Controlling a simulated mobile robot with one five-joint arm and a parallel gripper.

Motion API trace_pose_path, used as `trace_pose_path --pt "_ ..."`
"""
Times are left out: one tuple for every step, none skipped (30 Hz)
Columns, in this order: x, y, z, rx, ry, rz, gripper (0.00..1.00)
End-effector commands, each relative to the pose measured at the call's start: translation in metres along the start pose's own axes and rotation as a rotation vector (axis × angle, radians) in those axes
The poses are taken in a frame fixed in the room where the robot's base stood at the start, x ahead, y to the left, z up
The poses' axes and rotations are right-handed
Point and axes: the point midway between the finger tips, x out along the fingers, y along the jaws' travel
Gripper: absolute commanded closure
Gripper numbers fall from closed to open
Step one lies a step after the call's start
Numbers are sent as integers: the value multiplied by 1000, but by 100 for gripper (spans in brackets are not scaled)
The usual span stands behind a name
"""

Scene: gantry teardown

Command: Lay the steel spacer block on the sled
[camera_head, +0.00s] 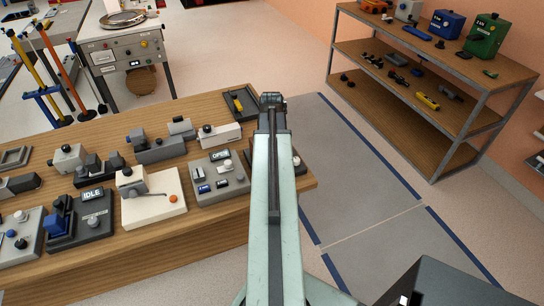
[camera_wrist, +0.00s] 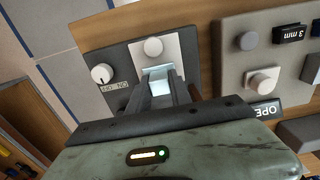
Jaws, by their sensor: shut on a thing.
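In the wrist view, my gripper (camera_wrist: 160,88) is shut on a small pale block (camera_wrist: 157,79), which looks like the steel spacer block. The block is directly over or on a dark grey plate (camera_wrist: 113,62); I cannot tell whether it touches. The plate carries a white block with a round knob (camera_wrist: 152,46), a white dial (camera_wrist: 101,74) and a small label. The white block may be the sled, but I cannot be sure. In the head view my arm hides the gripper and most of this plate (camera_head: 299,161).
A grey panel (camera_head: 237,191) reading OPEN, with knobs and small blocks, lies left of the plate on the wooden table (camera_head: 225,243). Several other fixtures stand further left. A shelf rack (camera_head: 447,138) stands at the right, with clear floor between.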

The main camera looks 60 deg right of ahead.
Motion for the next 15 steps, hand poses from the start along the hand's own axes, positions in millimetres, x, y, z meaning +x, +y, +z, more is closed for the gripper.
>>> trace_pose_path --pt "0 0 0 0 0 0 100" --pt "0 0 0 0 0 0 100" --pt "0 0 0 0 0 0 100" --pt "0 0 0 0 0 0 100" --pt "0 0 0 0 0 0 100" --pt "1 0 0 0 0 0 100" --pt "1 0 0 0 0 0 100" --pt "2 0 0 0 0 0 100" --pt "3 0 0 0 0 0 100" --pt "3 0 0 0 0 0 100" --pt "4 0 0 0 0 0 100" --pt "4 0 0 0 0 0 100" --pt "5 0 0 0 0 0 100" --pt "5 0 0 0 0 0 100" --pt "6 0 0 0 0 0 100"
